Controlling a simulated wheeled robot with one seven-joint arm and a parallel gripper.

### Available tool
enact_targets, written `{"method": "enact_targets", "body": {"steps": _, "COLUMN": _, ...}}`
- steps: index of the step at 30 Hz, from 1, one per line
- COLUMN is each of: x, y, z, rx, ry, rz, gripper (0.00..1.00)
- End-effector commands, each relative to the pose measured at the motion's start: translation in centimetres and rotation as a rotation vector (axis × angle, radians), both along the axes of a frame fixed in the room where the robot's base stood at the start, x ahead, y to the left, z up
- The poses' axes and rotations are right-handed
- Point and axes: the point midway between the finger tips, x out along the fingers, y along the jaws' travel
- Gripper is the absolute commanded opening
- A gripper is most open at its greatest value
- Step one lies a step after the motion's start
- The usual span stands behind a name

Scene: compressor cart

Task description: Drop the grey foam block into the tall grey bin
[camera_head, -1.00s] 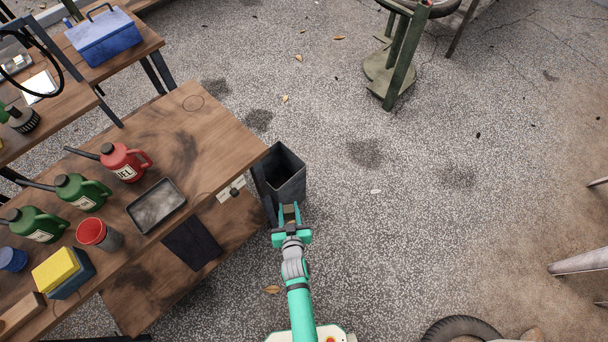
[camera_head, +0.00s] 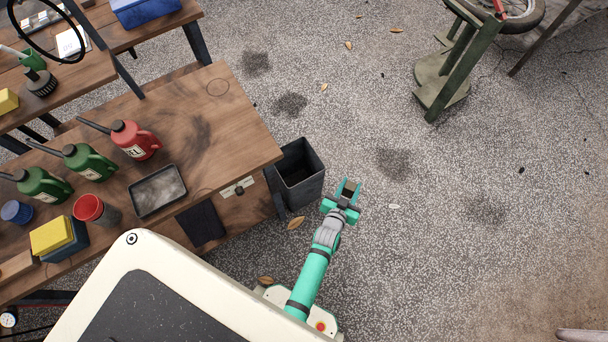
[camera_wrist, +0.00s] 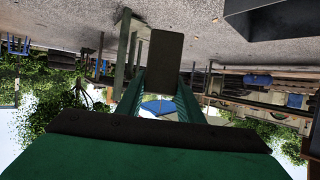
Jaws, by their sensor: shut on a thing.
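My gripper (camera_head: 348,191) is to the right of the tall grey bin and just outside its rim in the head view. It is shut on the grey foam block (camera_head: 349,186), a small dark grey-brown piece between the fingertips. In the wrist view the block (camera_wrist: 163,60) stands out between the two green fingers. The tall grey bin (camera_head: 302,190) stands on the ground against the workbench's right end, open at the top. Its inside looks empty as far as I can see. A dark bin edge (camera_wrist: 270,22) shows at the top right of the wrist view.
The wooden workbench (camera_head: 235,135) lies left of the bin. It carries a red fuel can (camera_head: 135,140), green cans, a dark tray (camera_head: 157,190) and a red cup (camera_head: 92,210). A green stand (camera_head: 455,75) is at the back right. The gravel right of my gripper is clear.

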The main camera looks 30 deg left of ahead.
Motion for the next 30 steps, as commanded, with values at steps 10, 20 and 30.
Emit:
{"method": "enact_targets", "body": {"steps": 10, "x": 4.8, "y": 11.3, "z": -0.2, "rx": -0.002, "ry": -0.001, "rz": 0.137, "gripper": 0.13}}
{"method": "enact_targets", "body": {"steps": 20, "x": 6.5, "y": 18.4, "z": -0.3, "rx": -0.002, "ry": -0.001, "rz": 0.261, "gripper": 0.13}}
{"method": "enact_targets", "body": {"steps": 30, "x": 7.4, "y": 23.2, "z": -0.9, "rx": -0.001, "ry": 0.001, "rz": 0.368, "gripper": 0.13}}
